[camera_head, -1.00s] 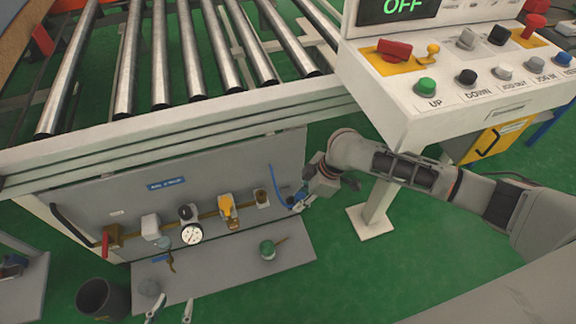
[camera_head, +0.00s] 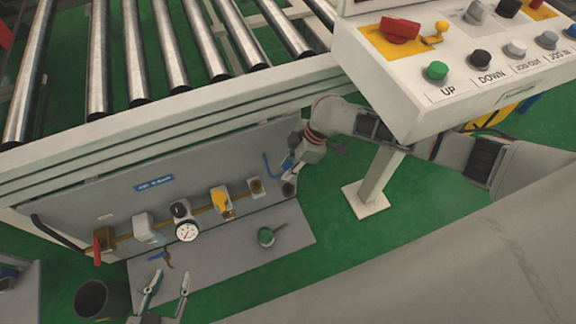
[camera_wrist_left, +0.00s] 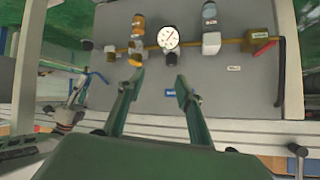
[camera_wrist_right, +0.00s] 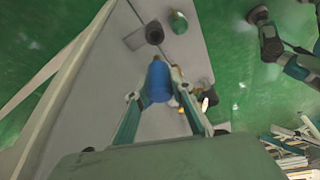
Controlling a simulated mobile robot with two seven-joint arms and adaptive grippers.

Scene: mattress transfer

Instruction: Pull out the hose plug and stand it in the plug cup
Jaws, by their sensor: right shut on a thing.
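My right gripper (camera_head: 290,171) is shut on the blue hose plug (camera_wrist_right: 158,82), which has a brass-coloured tip. The plug is out of the panel's fittings, to the right of the brass fitting (camera_head: 256,187) at the panel's right end. A dark round cup (camera_wrist_right: 154,32), apparently the plug cup, lies beyond the plug's tip in the right wrist view, and a dark round shape (camera_head: 288,189) shows below the gripper in the head view. Plug and cup look apart. The blue hose (camera_head: 268,166) bends beside the gripper. My left gripper (camera_head: 169,282) is open and empty before the panel.
The panel carries a gauge (camera_head: 187,231), a yellow valve (camera_head: 221,203) and a red handle (camera_head: 101,240). A green can (camera_head: 266,237) stands on the grey plate (camera_head: 215,262). A dark bin (camera_head: 93,299) is at left. The control console (camera_head: 420,95) and its post are near my right arm.

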